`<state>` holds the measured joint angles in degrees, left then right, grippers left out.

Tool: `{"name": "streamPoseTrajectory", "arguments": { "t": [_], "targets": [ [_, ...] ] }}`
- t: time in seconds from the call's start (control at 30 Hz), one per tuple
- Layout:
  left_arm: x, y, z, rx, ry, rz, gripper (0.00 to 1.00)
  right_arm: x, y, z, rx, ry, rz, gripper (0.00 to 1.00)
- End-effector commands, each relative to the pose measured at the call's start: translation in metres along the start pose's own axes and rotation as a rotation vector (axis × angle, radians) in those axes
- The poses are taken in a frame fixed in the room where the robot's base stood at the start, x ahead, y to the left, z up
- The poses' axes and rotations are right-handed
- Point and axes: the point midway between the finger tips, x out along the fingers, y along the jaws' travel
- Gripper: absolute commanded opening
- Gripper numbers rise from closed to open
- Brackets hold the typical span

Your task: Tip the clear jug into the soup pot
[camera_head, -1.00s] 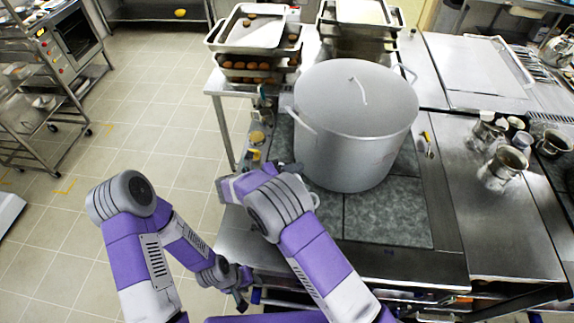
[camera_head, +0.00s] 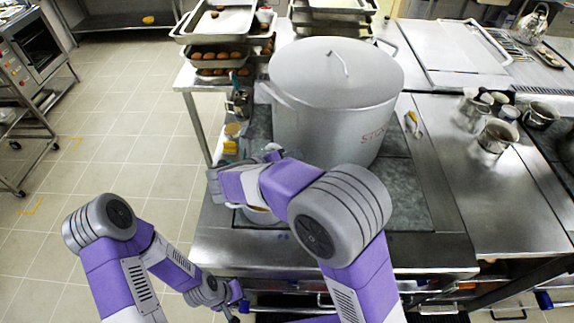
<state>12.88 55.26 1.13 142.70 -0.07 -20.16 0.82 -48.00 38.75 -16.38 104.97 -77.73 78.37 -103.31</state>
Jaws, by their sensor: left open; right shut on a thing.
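A large grey stockpot (camera_head: 325,125) stands on the dark stove top, with its lid (camera_head: 345,72) on and part of red lettering on its side. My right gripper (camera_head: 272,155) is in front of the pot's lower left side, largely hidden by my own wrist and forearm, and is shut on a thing. A pale rounded edge (camera_head: 262,215), seemingly the clear jug, shows below my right forearm; most of it is hidden and its tilt cannot be told. My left gripper (camera_head: 236,300) is open, low at the counter's front edge and away from the pot.
Stacked trays of brown round food (camera_head: 222,55) stand behind left, and more trays (camera_head: 332,18) behind the pot. Metal pitchers and cups (camera_head: 497,135) stand on the right counter. Small jars (camera_head: 232,130) line the counter's left edge. Open tiled floor lies to the left.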

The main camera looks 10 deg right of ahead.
Motion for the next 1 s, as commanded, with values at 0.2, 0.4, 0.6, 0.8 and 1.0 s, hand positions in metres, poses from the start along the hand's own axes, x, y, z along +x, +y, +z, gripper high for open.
{"name": "streamPoseTrajectory", "arguments": {
  "t": [0.2, 0.4, 0.6, 0.8, 1.0],
  "targets": [
    [0.035, -0.013, -0.002, 0.0, 0.0, 0.0, 0.43, 0.006, 0.004, -0.012, 0.129, -0.029, 0.055, 0.0],
    [0.061, -0.023, -0.003, 0.0, 0.0, 0.0, 0.43, 0.011, 0.009, -0.021, 0.287, -0.064, 0.119, 0.0],
    [0.087, -0.033, -0.004, 0.0, 0.0, 0.0, 0.43, 0.015, 0.018, -0.027, 0.417, -0.094, 0.173, 0.0],
    [0.114, -0.043, -0.005, 0.0, 0.0, 0.0, 0.43, 0.02, 0.03, -0.031, 0.531, -0.119, 0.22, 0.0],
    [0.14, -0.052, -0.006, 0.0, 0.0, 0.0, 0.43, 0.024, 0.041, -0.035, 0.636, -0.142, 0.264, 0.0]
  ]
}}
